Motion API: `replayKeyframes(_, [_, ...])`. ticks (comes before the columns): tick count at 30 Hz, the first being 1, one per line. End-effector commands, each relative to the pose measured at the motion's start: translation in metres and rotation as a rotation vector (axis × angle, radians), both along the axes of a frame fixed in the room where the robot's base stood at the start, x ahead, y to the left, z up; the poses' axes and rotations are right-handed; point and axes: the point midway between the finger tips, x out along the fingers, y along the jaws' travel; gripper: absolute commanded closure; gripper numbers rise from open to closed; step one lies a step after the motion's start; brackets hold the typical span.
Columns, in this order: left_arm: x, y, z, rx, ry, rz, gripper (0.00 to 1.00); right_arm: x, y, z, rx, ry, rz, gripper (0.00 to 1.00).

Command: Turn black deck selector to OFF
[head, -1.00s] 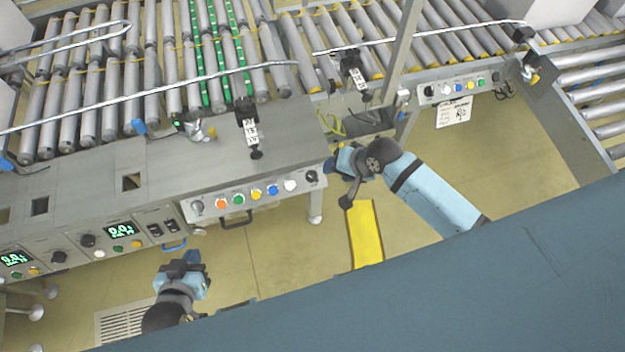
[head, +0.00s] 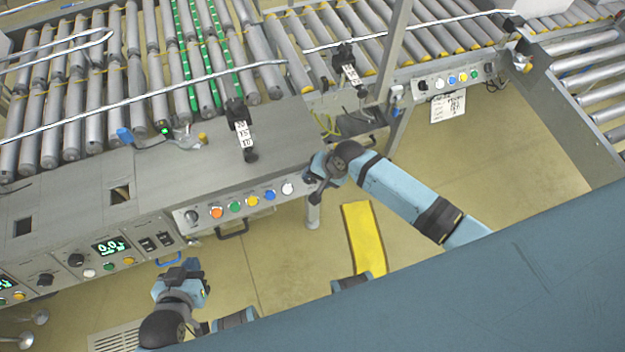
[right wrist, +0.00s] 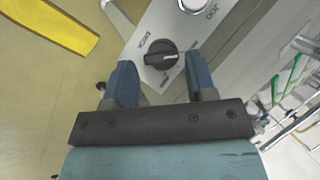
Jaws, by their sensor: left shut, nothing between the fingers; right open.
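The black deck selector (right wrist: 161,52) is a round black knob with a raised bar, at the end of a light control panel. In the right wrist view it lies between the fingertips of my right gripper (right wrist: 159,66), which is open around or just short of it; contact cannot be told. The bar lies roughly crosswise in that view; the small labels are hard to read. In the head view my right gripper (head: 314,173) is at the panel's right end and largely hides the knob. My left gripper (head: 181,269) is shut and empty, low in front of the bench.
The panel (head: 245,203) also carries orange, green, yellow, blue and white buttons, with a black handle (head: 232,229) below. Roller conveyors (head: 150,70) lie behind. A yellow floor strip (head: 364,238) is below my right arm. Another button panel (head: 455,82) stands farther right.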

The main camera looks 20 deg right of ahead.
Motion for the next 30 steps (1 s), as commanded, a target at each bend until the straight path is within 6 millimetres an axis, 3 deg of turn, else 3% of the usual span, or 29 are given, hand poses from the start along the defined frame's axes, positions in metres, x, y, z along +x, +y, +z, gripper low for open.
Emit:
replayKeyframes(6, [0.003, 0.001, -0.002, -0.001, -0.007, 0.001, 1.00, 0.006, 0.009, -0.020, 0.001, -0.001, 0.001, 0.49])
replayKeyframes(16, [0.003, 0.002, 0.000, 0.003, -0.010, -0.002, 1.00, 0.007, 0.010, -0.023, 0.000, -0.002, 0.000, 0.49])
replayKeyframes(21, [0.003, 0.003, 0.000, 0.006, -0.010, -0.004, 1.00, 0.007, 0.010, -0.022, 0.000, -0.002, 0.000, 0.83])
replayKeyframes(30, [0.003, 0.002, 0.004, 0.003, -0.008, -0.003, 1.00, 0.007, 0.010, -0.021, 0.019, 0.002, -0.022, 0.83])
